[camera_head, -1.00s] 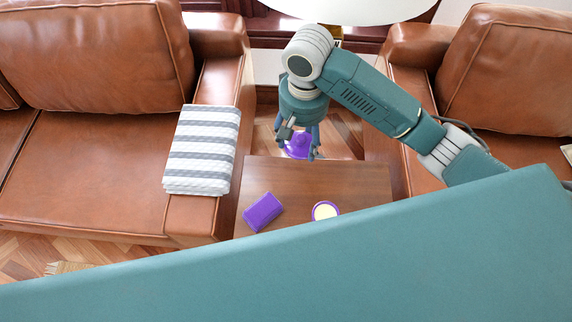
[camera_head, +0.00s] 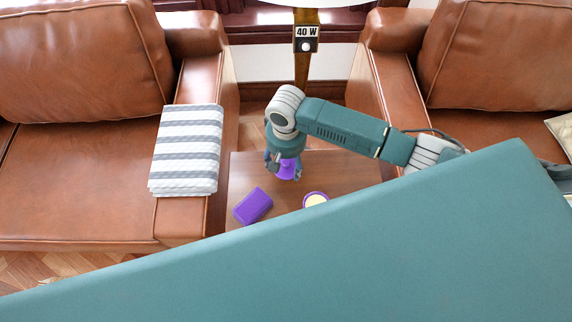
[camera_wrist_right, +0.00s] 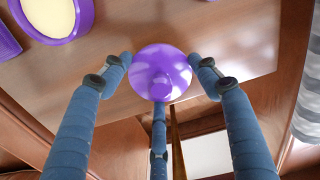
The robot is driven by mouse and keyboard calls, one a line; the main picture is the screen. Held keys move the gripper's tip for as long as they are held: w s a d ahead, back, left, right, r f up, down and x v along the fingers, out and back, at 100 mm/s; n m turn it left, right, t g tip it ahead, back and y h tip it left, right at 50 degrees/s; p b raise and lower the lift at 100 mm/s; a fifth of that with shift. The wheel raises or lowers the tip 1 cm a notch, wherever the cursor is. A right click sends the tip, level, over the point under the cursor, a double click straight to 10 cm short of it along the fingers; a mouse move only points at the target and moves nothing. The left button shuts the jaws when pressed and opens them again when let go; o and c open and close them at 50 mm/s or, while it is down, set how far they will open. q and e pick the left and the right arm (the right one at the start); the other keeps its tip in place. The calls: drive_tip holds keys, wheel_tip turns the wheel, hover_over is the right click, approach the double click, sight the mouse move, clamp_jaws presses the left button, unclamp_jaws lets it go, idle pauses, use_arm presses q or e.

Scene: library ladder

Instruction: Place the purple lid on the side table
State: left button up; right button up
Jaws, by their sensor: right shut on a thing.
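The purple lid (camera_head: 288,168) is round with a knob and sits between the fingers of my right gripper (camera_head: 284,172), which is shut on it. In the right wrist view the lid (camera_wrist_right: 161,72) is held among the blue fingers of the gripper (camera_wrist_right: 160,75). The brown wooden side table (camera_head: 335,168) is between two leather seats. The lid is over the table's back part; I cannot tell whether it touches the top. My left gripper is not in view.
On the table are a purple block (camera_head: 253,205) and a purple-rimmed round container with a cream inside (camera_head: 316,198). A striped towel (camera_head: 187,150) hangs over the left armrest. A lamp post (camera_head: 306,60) stands behind. My teal body hides the table's front.

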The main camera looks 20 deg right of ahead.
sight(286, 162)
wheel_tip(286, 162, down, 2)
drive_tip(key=shift+f, duration=0.25)
drive_tip(key=o, duration=1)
drive_tip(key=shift+o, duration=0.7)
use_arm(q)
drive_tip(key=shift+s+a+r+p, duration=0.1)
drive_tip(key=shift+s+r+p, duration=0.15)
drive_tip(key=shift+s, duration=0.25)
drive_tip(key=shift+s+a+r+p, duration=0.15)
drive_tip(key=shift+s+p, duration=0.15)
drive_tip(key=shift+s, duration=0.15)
use_arm(e)
wheel_tip(286, 162, up, 12)
drive_tip(key=shift+r, duration=0.25)
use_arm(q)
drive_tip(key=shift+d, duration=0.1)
